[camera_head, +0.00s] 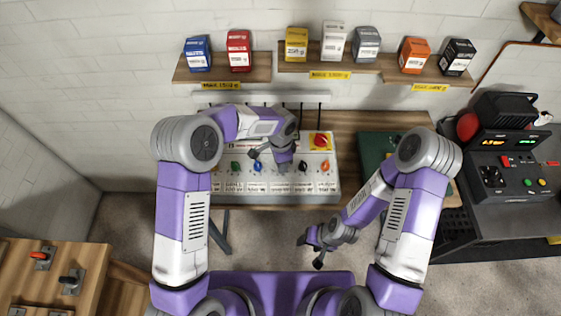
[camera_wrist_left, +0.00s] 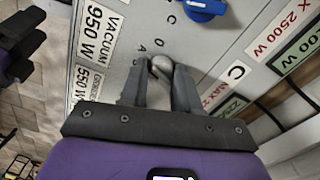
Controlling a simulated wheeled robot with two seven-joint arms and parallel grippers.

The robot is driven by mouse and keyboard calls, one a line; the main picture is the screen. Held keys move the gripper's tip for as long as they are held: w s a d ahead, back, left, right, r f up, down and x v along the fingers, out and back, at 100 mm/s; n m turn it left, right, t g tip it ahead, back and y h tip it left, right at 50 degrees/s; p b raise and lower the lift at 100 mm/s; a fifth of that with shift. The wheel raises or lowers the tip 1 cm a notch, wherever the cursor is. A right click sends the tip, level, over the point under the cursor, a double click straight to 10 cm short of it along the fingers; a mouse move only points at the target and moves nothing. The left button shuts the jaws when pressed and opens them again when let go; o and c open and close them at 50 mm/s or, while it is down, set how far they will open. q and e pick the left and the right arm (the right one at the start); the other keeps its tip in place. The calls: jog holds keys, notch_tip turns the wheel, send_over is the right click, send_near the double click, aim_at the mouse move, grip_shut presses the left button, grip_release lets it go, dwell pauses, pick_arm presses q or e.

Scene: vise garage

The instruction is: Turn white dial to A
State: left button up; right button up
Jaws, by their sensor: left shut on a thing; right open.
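The white dial (camera_wrist_left: 162,66) is a light grey-white knob on the panel in the left wrist view, with small letters around it, partly hidden. What seems to be an A lies just beyond its tip; I cannot tell exactly where the dial points. My left gripper (camera_wrist_left: 159,80) is shut on the white dial, one finger on each side. In the head view my left gripper (camera_head: 283,164) reaches down to the white control panel (camera_head: 230,152) and hides the white dial. My right gripper (camera_head: 312,252) is open and empty, in front of the bench and away from the panel.
Neighbouring dials are green (camera_head: 235,166), blue (camera_head: 258,167), black (camera_head: 303,166) and orange (camera_head: 325,166). A red switch (camera_head: 320,140) is at the panel's upper right. A green case (camera_head: 375,150) lies right of the panel. Shelves with coloured boxes hang above.

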pick_arm(q)
jog(key=o, duration=1)
jog(key=shift+o, duration=0.2)
jog(key=shift+r, duration=0.1)
notch_tip(320, 180, up, 8)
jog(key=shift+f, duration=0.25)
